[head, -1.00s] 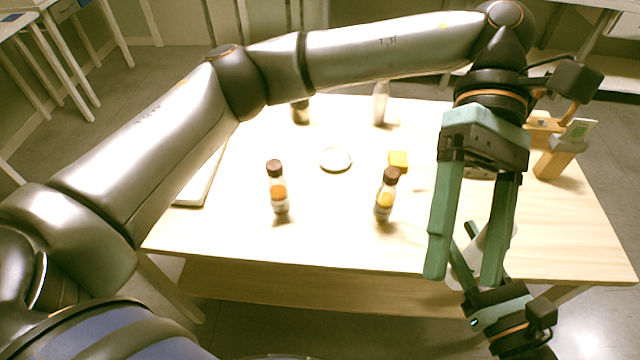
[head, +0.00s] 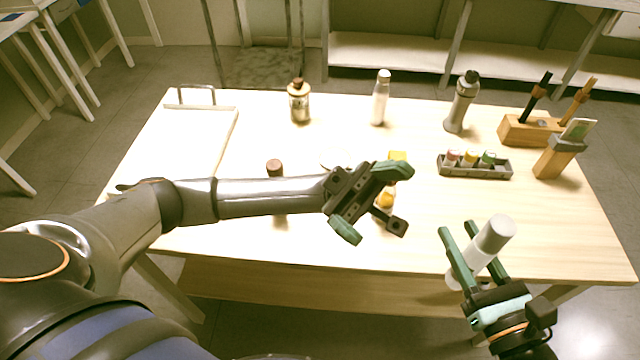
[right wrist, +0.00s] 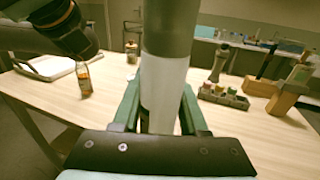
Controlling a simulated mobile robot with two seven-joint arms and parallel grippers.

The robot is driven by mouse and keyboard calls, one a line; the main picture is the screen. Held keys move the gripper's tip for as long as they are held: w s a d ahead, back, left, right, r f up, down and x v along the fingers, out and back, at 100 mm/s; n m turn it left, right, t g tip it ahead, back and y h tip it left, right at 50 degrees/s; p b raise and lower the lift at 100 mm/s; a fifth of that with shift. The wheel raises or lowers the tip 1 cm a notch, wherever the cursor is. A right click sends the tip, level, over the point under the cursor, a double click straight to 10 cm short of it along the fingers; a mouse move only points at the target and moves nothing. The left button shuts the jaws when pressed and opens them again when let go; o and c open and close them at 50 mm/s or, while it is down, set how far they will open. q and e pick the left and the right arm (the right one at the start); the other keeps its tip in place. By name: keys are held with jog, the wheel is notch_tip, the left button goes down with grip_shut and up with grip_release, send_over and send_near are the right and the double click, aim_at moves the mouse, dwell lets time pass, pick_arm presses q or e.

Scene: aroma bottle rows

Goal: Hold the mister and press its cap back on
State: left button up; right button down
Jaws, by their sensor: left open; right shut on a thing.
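I cannot tell whether the cap is fully seated. My left gripper (head: 375,203) is open and empty, over the middle of the table, well left of the mister and apart from it.
Two brown-capped amber bottles stand partly hidden behind my left arm and gripper. A jar (head: 299,103), a white bottle (head: 380,100) and a grey bottle (head: 461,104) stand at the back. A rack of vials (head: 475,170) and wooden holders (head: 530,132) stand right. A white tray (head: 170,150) lies left.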

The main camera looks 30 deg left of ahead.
pick_arm(q)
jog(key=s+d+f+n+t+h, duration=0.1)
jog(key=d+f+n+t+h, duration=0.1)
jog(key=d+f+n+t, duration=0.55)
jog(key=s+d+f+n+t+h, duration=0.1)
jog(key=d+f+n+t, duration=0.3)
jog(key=f, duration=0.6)
jog(key=s+d+f+n+t+h, duration=0.1)
jog(key=d+f+n+t+h, duration=0.1)
jog(key=d+f+n+t, duration=0.45)
jog(key=w+a+f+t+y, duration=0.4)
jog(key=a+f+t, duration=0.7)
jog(key=a+f, duration=0.45)
jog(key=s+a+f+m+t+y, duration=0.1)
jog(key=s+a+f+m+y, duration=0.2)
jog(key=a+f, duration=0.5)
jog(key=s+a+f+t+y, duration=0.1)
jog(key=s+a+f+y, duration=0.1)
jog(key=a+f+y, duration=0.5)
jog(key=w+d+r+n+t+y, duration=0.1)
jog(key=r+n, duration=0.4)
jog(key=n, duration=0.5)
jog(key=w+d+r+n+y, duration=0.1)
jog(key=w+r+n+y, duration=0.1)
jog(key=n, duration=0.9)
notch_tip(320, 180, up, 3)
jog(key=shift+w+d+f+n+t+y, duration=0.15)
jog(key=shift+w+d+n+t+y, duration=0.2)
jog(key=shift+w, duration=0.4)
